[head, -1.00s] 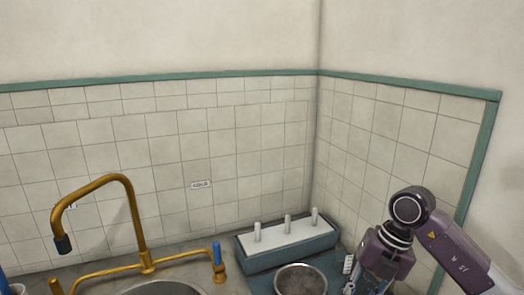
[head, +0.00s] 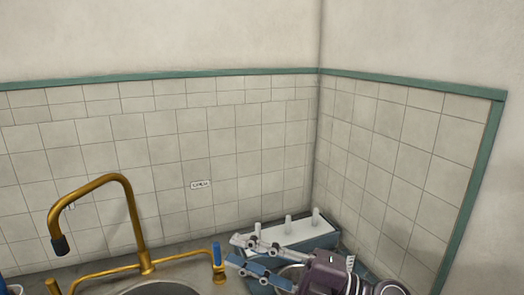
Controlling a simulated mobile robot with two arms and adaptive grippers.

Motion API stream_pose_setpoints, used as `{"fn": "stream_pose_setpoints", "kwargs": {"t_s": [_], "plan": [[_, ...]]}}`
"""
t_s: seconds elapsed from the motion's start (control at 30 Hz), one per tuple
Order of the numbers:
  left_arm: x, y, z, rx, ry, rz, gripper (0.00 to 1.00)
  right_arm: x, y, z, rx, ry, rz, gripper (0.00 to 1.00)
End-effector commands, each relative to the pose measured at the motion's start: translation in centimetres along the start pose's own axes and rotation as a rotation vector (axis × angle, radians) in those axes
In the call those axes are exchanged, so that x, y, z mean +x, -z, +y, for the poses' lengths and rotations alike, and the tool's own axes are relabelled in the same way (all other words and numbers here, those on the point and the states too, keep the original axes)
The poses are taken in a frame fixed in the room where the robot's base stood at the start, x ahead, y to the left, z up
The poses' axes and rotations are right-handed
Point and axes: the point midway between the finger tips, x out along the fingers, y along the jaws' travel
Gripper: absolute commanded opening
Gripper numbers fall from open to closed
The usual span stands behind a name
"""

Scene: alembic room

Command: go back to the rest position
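My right gripper (head: 234,250) reaches in from the lower right and points left. Its two fingers are spread with a gap between them, and nothing shows between them. It is in front of the blue-green box with a white top and three pegs (head: 318,232) and overlaps it in the picture. I cannot tell whether they touch. The fingertips are close to the blue handle of the brass tap (head: 217,254). My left gripper is not in view.
The tall brass faucet (head: 137,215) stands at left over the sink (head: 160,288). Tiled walls (head: 130,160) meet in a corner behind the counter.

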Motion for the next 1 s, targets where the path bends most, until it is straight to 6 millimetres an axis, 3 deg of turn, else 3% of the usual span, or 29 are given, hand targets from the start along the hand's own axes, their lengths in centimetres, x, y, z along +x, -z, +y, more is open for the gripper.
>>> {"fn": "stream_pose_setpoints", "kwargs": {"t_s": [0.1,0.23,0.33,0.43,0.57,0.7,0.87,1.0], "plan": [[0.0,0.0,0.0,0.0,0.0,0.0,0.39,-1.3,-1.7,3.3,0.099,-0.227,-0.137,0.23],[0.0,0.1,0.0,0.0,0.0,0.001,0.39,-4.8,-5.0,5.3,0.223,-0.432,-0.336,0.23],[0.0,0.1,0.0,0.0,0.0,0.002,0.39,-8.5,-7.9,5.0,0.334,-0.552,-0.513,0.23],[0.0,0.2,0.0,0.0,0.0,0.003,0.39,-12.8,-10.5,3.0,0.457,-0.635,-0.708,0.23],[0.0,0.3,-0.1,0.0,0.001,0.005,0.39,-18.7,-12.6,-1.9,0.633,-0.683,-0.974,0.23],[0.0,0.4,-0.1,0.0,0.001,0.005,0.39,-24.7,-12.2,-9.3,0.838,-0.655,-1.262,0.23],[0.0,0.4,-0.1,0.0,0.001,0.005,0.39,-30.3,-8.0,-18.8,1.087,-0.519,-1.564,0.23],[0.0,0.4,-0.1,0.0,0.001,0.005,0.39,-33.3,-2.5,-25.1,1.271,-0.355,-1.75,0.23]]}}
